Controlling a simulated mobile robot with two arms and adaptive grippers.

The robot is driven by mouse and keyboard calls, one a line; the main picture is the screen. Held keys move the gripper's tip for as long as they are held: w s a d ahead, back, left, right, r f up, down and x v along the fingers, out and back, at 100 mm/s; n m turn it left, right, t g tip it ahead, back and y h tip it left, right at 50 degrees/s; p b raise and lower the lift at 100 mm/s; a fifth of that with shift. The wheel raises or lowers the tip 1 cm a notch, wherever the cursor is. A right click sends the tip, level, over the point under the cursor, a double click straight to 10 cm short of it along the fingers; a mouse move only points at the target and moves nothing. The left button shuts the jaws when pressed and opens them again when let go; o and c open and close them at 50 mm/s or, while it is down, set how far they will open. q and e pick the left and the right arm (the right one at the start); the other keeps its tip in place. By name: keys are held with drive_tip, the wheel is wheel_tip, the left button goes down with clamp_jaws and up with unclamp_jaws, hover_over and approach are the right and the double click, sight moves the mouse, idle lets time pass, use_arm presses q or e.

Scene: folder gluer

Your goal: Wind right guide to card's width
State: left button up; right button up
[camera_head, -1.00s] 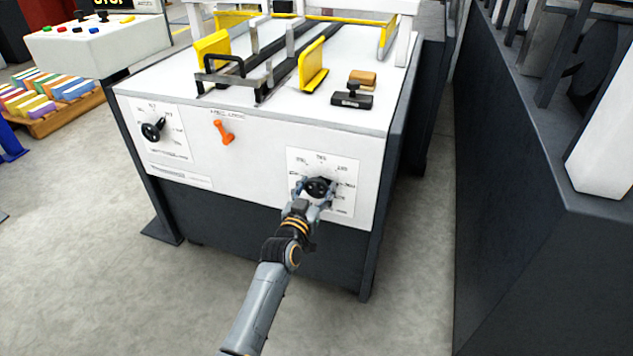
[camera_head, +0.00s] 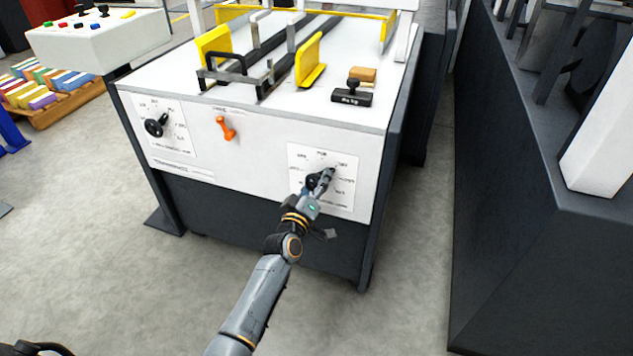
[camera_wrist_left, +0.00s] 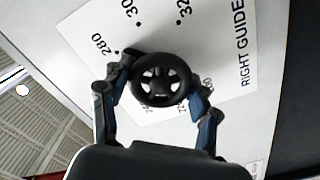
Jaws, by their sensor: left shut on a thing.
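The right guide's black handwheel (camera_head: 311,183) sits on a white dial plate (camera_head: 345,160) on the machine's front panel. In the left wrist view the handwheel (camera_wrist_left: 162,80) is seen face-on, with printed "RIGHT GUIDE" and numbers such as 280 around it. My left gripper (camera_head: 318,184) is shut on the handwheel; its two fingers (camera_wrist_left: 162,90) hold opposite sides of the rim. Some dial numbers are hidden behind the wheel and fingers. On the machine top stand a yellow right guide plate (camera_head: 311,62) and another yellow plate (camera_head: 214,46). My right gripper is not in view.
A second black knob (camera_head: 155,127) and an orange lever (camera_head: 226,128) are on the panel's left. A black stamp (camera_head: 351,95) and a tan block (camera_head: 362,75) lie on top. A dark machine (camera_head: 540,220) stands right, across a floor gap.

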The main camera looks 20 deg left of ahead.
use_arm(q)
drive_tip(key=shift+n, duration=0.5)
drive_tip(key=o, duration=1.2)
drive_tip(key=shift+c, duration=0.2)
drive_tip(key=s, duration=1.2)
drive_tip(key=shift+a, duration=0.2)
